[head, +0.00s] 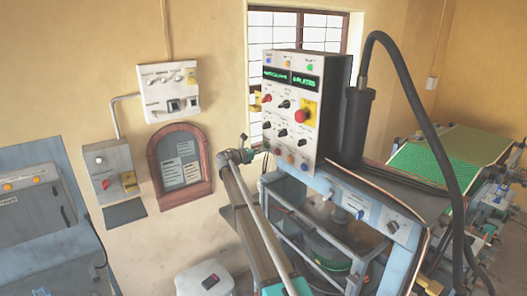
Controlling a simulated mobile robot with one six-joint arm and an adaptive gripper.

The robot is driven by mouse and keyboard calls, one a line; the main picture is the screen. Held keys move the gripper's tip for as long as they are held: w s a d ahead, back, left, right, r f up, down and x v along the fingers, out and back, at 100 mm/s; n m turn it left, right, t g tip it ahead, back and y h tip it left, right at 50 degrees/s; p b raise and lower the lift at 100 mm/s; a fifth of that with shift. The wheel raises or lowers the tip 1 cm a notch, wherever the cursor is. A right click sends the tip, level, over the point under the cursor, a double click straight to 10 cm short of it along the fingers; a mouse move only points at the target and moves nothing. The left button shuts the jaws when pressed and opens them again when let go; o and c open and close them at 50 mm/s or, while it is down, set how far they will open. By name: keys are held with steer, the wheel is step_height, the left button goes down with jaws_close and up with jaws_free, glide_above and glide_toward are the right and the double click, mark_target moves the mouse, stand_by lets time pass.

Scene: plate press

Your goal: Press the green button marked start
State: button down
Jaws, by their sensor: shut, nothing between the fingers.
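A white control panel (293,105) on an upright box faces me near the middle of the head view. It has two green-lit displays, a red mushroom button on a yellow plate, and rows of knobs and buttons. A small green light or button (309,68) is at its top right. A row of round buttons runs along its bottom edge. Labels are too small to read, so I cannot tell which is marked start. My gripper (257,150) is shut and empty at the panel's lower left edge. I cannot tell whether it touches the panel, and it may hide a button there.
A dark thick hose (416,108) arches from behind the box down the right. A metal-framed machine (310,222) stands below the panel. Wall boxes (168,91) hang left. A white stool (190,284) with a dark object stands bottom centre. A grey-blue cabinet (33,222) is far left.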

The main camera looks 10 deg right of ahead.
steer(key=v, duration=1.3)
steer(key=c, duration=1.4)
jaws_free()
steer(key=shift+w+f, duration=0.1)
